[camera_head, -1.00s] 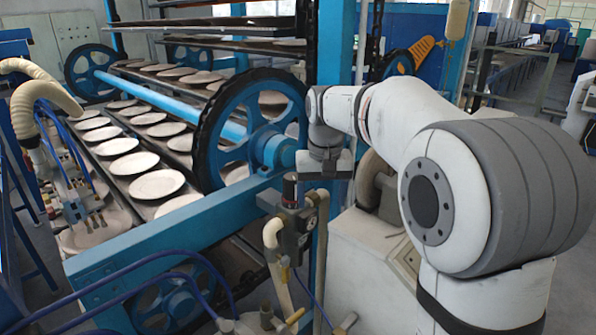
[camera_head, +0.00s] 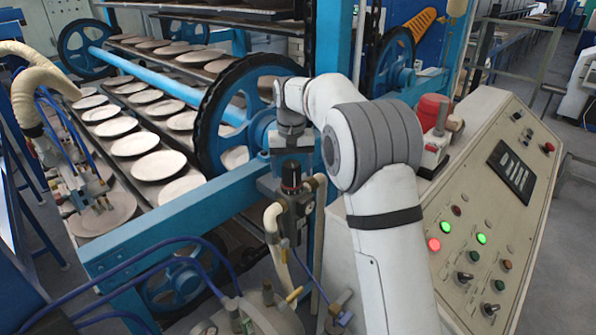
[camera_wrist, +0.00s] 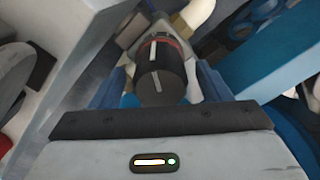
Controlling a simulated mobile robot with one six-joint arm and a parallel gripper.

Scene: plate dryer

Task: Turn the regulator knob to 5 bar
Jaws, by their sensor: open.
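The regulator knob (camera_wrist: 166,62) is a black cylinder with a white mark and a reddish ring, seen nearly end-on in the wrist view. It also shows in the head view (camera_head: 291,176), on top of the dark regulator body (camera_head: 298,212) at the blue frame. My gripper (camera_wrist: 163,78) is open, with a blue finger on either side of the knob. The knob lies between the fingers, with narrow gaps visible. In the head view my gripper is just above the knob and partly hides it. No pressure reading is legible.
A beige control panel (camera_head: 466,215) with lit buttons stands close to the right of my arm. The blue frame beam (camera_head: 190,222) and plate racks (camera_head: 125,128) are at left. Hoses (camera_head: 277,237) run below the regulator.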

